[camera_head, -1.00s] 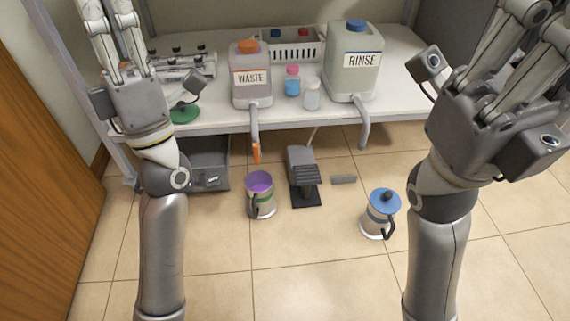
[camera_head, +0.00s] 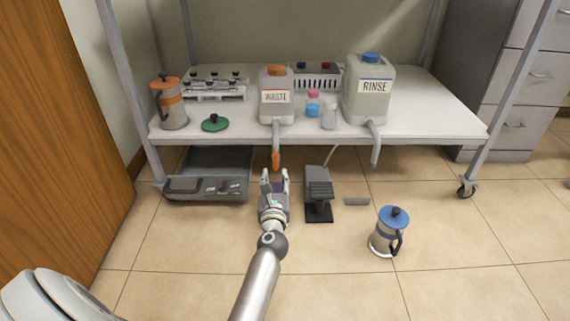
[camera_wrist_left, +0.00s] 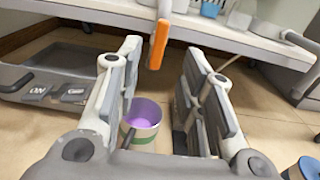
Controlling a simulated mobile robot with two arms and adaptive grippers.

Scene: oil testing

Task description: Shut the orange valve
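The orange valve (camera_head: 276,160) hangs at the end of the grey hose under the waste container (camera_head: 276,112). It also shows in the left wrist view (camera_wrist_left: 158,45), pointing down, above and between my fingertips. My left gripper (camera_head: 275,176) is open just below the valve, with its fingers apart and nothing between them that they touch. In the left wrist view the gripper (camera_wrist_left: 158,58) shows both fingers pointing forward. The valve appears beyond the fingertips, and I cannot tell the exact gap. My right gripper is out of view.
A cup with purple inside (camera_wrist_left: 143,112) stands on the floor below the valve, mostly hidden by my gripper in the head view. A pedal (camera_head: 318,195) and a blue-lidded pitcher (camera_head: 388,235) are to the right. The shelf edge (camera_head: 330,141) is above.

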